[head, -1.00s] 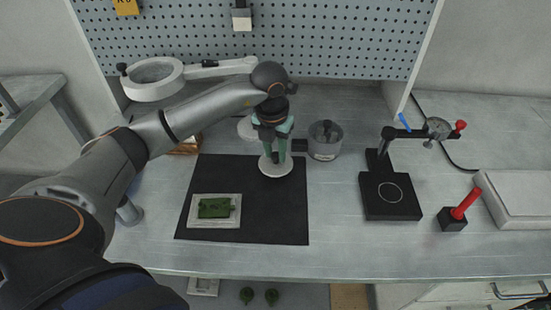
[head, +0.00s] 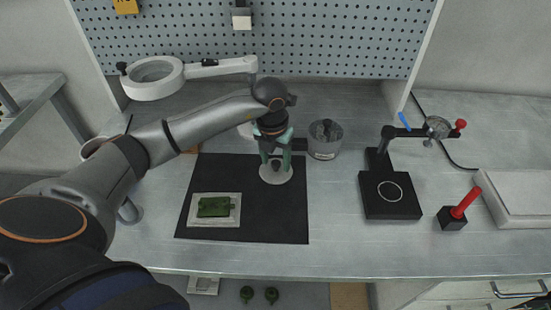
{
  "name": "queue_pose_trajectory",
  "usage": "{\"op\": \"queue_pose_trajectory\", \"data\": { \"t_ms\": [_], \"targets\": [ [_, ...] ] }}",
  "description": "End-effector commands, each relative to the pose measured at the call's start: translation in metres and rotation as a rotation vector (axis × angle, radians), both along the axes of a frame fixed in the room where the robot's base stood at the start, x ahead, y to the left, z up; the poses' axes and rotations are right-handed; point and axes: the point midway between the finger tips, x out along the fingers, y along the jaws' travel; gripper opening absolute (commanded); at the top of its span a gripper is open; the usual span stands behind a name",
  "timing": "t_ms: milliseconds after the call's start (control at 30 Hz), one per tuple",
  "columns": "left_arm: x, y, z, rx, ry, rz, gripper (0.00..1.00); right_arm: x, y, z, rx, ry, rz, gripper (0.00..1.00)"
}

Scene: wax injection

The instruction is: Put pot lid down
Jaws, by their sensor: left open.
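The round pale grey pot lid (head: 276,178) lies on the black mat (head: 253,225), near the mat's upper right part. Its dark knob shows between the green fingers of my left gripper (head: 276,162). The gripper points down over the lid and is open, with its fingers on either side of the knob. The grey metal pot (head: 325,147) stands uncovered to the right of the mat, with something dark inside. My right gripper is out of view.
A green mould piece (head: 214,207) sits on a pale plate on the mat's left. A white ring magnifier (head: 154,78) stands behind my arm. A black stand with a dial gauge (head: 389,195) and a red-handled tool (head: 465,203) are at right. The bench between mat and stand is clear.

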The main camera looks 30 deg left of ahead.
Motion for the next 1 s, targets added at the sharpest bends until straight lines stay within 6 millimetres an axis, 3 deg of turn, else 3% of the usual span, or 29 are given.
{"op": "queue_pose_trajectory", "data": {
  "t_ms": [233, 700, 1000],
  "targets": [
    [0.000, 0.000, 0.010, 0.000, -0.002, 0.000, 0.61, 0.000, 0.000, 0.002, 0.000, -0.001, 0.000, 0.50],
    [-0.011, -0.002, 0.102, 0.000, -0.004, 0.000, 0.61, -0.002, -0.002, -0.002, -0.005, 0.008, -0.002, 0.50],
    [-0.014, -0.002, 0.123, 0.000, 0.000, 0.000, 0.61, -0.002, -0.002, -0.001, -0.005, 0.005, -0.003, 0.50]
  ]
}}
